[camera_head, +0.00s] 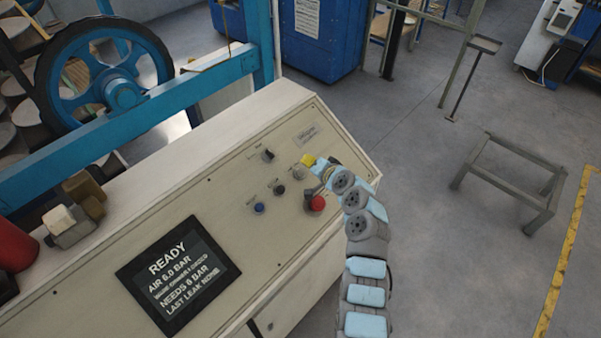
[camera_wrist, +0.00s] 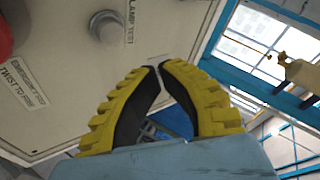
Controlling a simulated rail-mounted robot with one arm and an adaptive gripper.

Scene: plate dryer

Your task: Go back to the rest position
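My gripper (camera_head: 308,161), with yellow fingers, is just in front of the upper right part of the cream control panel (camera_head: 225,215) in the head view. In the wrist view my gripper (camera_wrist: 158,68) has its two fingertips together, with nothing seen between them. A gap shows only lower down, between the curved fingers. The red mushroom button (camera_head: 316,203) is just below my gripper in the head view, and part of it shows at the wrist view's left edge (camera_wrist: 5,38). A grey button (camera_wrist: 106,27) beside the "LAMP TEST" label is apart from the fingertips.
The panel also has a blue button (camera_head: 259,208), a black selector (camera_head: 267,155) and a screen (camera_head: 178,275) reading "READY". A blue frame (camera_head: 130,125) and wheel (camera_head: 110,90) stand behind. A low metal stand (camera_head: 515,180) is at right, with open floor around it.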

